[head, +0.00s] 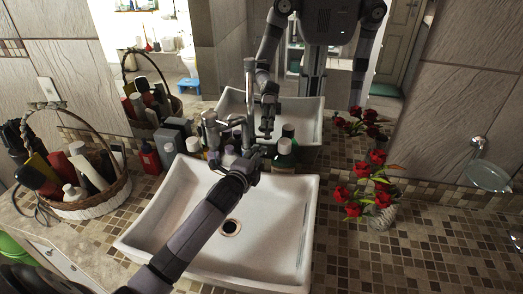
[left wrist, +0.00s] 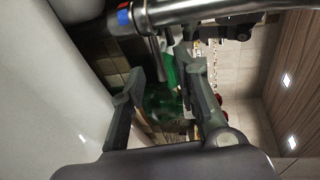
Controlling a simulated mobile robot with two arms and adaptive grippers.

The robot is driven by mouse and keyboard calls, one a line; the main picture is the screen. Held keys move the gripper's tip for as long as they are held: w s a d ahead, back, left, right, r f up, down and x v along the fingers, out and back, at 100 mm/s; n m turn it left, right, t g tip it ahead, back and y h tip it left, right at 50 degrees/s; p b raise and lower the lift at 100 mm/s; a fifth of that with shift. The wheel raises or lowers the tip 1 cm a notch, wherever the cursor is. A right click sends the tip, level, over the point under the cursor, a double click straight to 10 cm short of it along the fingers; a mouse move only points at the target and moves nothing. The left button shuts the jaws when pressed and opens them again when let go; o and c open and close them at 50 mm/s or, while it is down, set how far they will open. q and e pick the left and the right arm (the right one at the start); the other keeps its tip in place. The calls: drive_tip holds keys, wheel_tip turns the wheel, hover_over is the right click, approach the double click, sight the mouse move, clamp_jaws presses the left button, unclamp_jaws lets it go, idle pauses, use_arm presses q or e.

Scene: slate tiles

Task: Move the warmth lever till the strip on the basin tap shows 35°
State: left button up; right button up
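The chrome basin tap (head: 211,128) stands at the back of the white basin (head: 170,205). In the left wrist view the tap's metal body (left wrist: 190,12) crosses the top, with a small red and blue mark (left wrist: 124,17) at its left end. No number can be read on it. A thin metal rod (left wrist: 157,52), perhaps the warmth lever, points down from the tap near my fingertips; I cannot tell if they touch it. My left gripper (head: 243,161) is beside the tap, over the basin's back edge. Its fingers (left wrist: 165,78) are apart with a gap between them. My right gripper is out of view.
A green bottle (head: 285,154) stands behind the basin, right of my gripper. A wicker basket (head: 88,206) of toiletries is at left, red flowers (head: 368,189) at right. The mirror behind reflects my body. The right counter front is clear.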

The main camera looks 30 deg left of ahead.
use_arm(q)
drive_tip(key=shift+x, duration=1.85)
drive_tip(key=shift+c, duration=0.6)
clamp_jaws()
drive_tip(key=shift+f, duration=0.1)
